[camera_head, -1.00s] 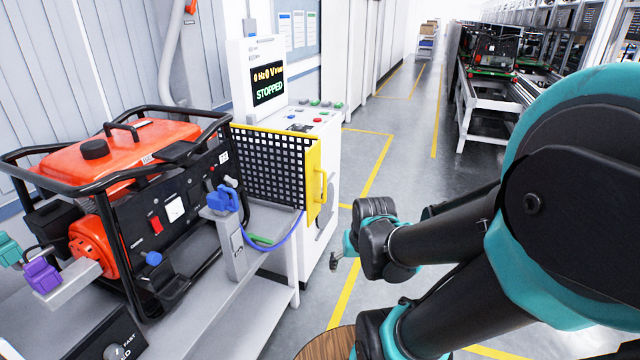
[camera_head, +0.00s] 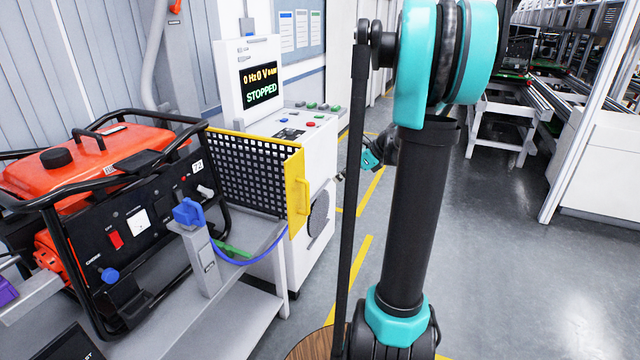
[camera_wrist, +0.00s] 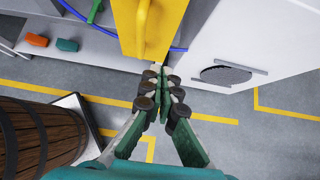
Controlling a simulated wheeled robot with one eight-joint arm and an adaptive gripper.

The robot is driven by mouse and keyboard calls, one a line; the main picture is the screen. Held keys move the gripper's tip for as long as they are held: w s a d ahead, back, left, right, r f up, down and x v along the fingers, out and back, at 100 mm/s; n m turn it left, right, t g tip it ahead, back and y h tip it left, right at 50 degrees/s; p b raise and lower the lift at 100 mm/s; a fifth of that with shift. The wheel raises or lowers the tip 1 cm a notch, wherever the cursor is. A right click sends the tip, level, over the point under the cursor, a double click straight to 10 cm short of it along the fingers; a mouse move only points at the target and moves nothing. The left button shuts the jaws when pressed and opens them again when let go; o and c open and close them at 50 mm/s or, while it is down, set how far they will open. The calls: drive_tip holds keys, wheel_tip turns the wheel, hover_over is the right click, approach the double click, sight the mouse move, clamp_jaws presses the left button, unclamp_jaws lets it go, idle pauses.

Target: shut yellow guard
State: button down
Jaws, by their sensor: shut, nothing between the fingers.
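The yellow guard (camera_head: 297,190) is a black mesh panel with a yellow top edge, a yellow end plate and a yellow handle. It stands out between the red generator (camera_head: 95,190) and the white control cabinet (camera_head: 318,160). In the wrist view the yellow end plate with its handle (camera_wrist: 141,28) is at top centre. My gripper (camera_wrist: 160,72) is shut and empty, its tips at or just below the plate's lower end; contact cannot be told. In the head view my gripper (camera_head: 340,176) is small, right of the guard, with my arm partly in front.
A blue plug (camera_head: 188,212) with a blue cable stands on the grey bench beside the generator. The cabinet screen (camera_head: 262,85) reads STOPPED. A wooden barrel (camera_wrist: 40,135) shows at lower left in the wrist view. The floor with yellow lines is clear to the right.

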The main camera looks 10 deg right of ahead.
sight(302, 192)
drive_tip(key=x, duration=0.4)
drive_tip(key=a+r+x, duration=0.1)
drive_tip(key=x, duration=0.3)
drive_tip(key=w+x, duration=0.1)
drive_tip(key=x, duration=0.2)
drive_tip(key=shift+w+a, duration=0.1)
drive_tip(key=shift+a, duration=0.3)
drive_tip(key=shift+w+a, duration=0.3)
drive_tip(key=shift+a, duration=0.1)
drive_tip(key=w+a, duration=1.3)
drive_tip(key=a, duration=0.4)
drive_tip(key=shift+a, duration=0.4)
drive_tip(key=shift+r, duration=0.15)
